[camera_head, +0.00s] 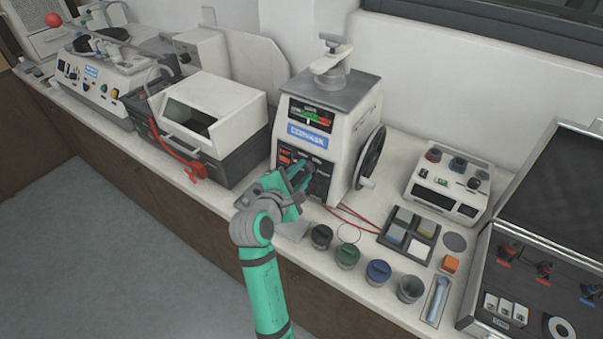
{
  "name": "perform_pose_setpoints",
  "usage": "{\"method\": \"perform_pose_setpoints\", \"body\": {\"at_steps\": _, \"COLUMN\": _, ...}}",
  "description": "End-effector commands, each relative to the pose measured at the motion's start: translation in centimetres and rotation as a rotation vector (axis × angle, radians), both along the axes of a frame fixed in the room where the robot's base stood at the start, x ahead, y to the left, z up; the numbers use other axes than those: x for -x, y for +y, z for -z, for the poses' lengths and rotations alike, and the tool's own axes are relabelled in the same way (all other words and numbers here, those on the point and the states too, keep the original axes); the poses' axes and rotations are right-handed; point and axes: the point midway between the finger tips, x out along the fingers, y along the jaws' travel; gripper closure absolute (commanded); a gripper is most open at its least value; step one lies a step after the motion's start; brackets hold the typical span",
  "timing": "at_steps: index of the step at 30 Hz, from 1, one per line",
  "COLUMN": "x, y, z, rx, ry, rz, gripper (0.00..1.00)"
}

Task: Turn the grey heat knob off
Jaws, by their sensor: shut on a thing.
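The mounting press (356,116) is a white box with a grey top, a blue label and a black handwheel on its right side. Its dark control panel (285,150) is on the lower front.
Jars, the nearest dark (321,237), stand along the bench front, right of my gripper. A sample tray (408,235) and a white control box (447,184) are farther right. A white-lidded machine (214,105) with a red handle stands left. Red cables lie beside the press.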

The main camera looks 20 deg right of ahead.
Motion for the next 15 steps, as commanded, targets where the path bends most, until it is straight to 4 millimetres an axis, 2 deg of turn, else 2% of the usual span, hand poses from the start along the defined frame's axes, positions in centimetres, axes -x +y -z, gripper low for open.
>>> {"method": "perform_pose_setpoints", "body": {"at_steps": 9, "x": -0.07, "y": 0.08, "z": 0.14, "rx": -0.001, "ry": 0.003, "rz": -0.002, "gripper": 0.95}}
{"method": "perform_pose_setpoints", "body": {"at_steps": 10, "x": -0.07, "y": 0.08, "z": 0.14, "rx": -0.001, "ry": 0.003, "rz": -0.002, "gripper": 0.68}}
{"method": "perform_pose_setpoints", "body": {"at_steps": 12, "x": -0.06, "y": 0.07, "z": 0.12, "rx": 0.0, "ry": 0.002, "rz": -0.002, "gripper": 0.54}}
{"method": "perform_pose_setpoints", "body": {"at_steps": 15, "x": -0.04, "y": 0.04, "z": 0.09, "rx": -0.001, "ry": 0.002, "rz": -0.001, "gripper": 0.54}}
